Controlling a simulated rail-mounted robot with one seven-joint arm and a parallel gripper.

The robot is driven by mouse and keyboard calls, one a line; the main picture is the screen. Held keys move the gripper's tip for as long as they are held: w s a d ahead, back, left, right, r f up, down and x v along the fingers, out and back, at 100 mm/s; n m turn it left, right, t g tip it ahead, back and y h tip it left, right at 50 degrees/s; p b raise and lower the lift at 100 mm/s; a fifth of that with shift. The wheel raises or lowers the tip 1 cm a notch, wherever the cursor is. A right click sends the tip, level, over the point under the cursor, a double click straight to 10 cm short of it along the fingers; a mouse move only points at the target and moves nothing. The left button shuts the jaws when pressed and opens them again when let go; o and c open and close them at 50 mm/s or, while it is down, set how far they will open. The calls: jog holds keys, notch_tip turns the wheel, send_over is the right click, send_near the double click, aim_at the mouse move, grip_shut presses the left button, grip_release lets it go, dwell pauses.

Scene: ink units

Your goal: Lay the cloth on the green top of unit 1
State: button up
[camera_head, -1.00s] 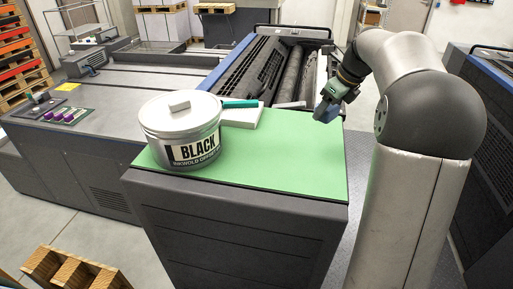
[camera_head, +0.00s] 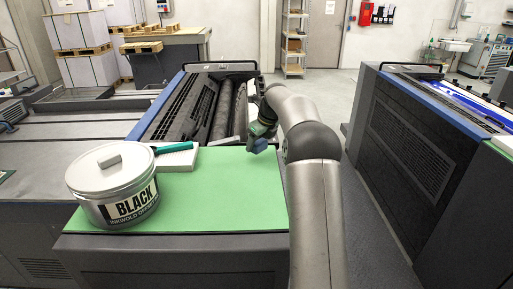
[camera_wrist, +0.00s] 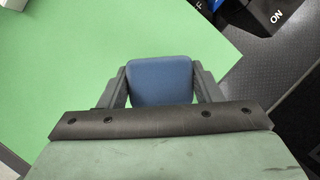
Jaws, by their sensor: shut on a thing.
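The green top (camera_head: 225,190) of the near unit is a flat sheet; it also fills much of the wrist view (camera_wrist: 60,70). My gripper (camera_head: 258,140) is over the back right part of the green top. In the wrist view my gripper (camera_wrist: 160,75) is shut on a small blue pad with rounded corners, which appears to be the folded cloth (camera_wrist: 160,84). The cloth also shows in the head view (camera_head: 260,147). Its underside is hidden, and I cannot tell how high it is above the green top.
A tin of black ink (camera_head: 114,188) stands on the left of the green top. A white pad (camera_head: 180,159) with a teal-handled tool (camera_head: 174,148) lies behind it. The open rollers (camera_head: 223,110) are behind. Another unit (camera_head: 415,150) stands right. The middle of the green top is bare.

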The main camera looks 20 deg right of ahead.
aim_at(257, 150)
jog(key=shift+w+d+f, duration=0.15)
jog(key=shift+w+f, duration=0.15)
jog(key=shift+f, duration=1.7)
jog(key=shift+f, duration=0.2)
jog(key=o, duration=1)
jog(key=shift+r, duration=0.1)
